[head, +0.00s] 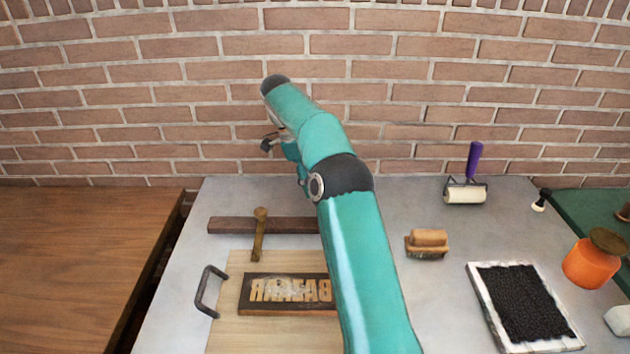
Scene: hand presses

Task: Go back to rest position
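One teal arm of mine, apparently the right, rises from the bottom edge, right of centre, and leans up and to the left over the table. Only a dark part of my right gripper (269,144) shows at the arm's left side, in front of the brick wall and above the table's back edge. The arm hides the rest, so I cannot see whether it is open or shut or holds anything. My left gripper is out of view.
The grey table (422,296) holds a wooden board (236,331) with a "BAZAAR" letter block (283,292), partly hidden by my arm. A mallet (259,235), a dark bar (229,225), a handle (205,289), a brush (428,243), a roller (465,192), an ink tray (522,303) and an orange jar (588,264) stand around.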

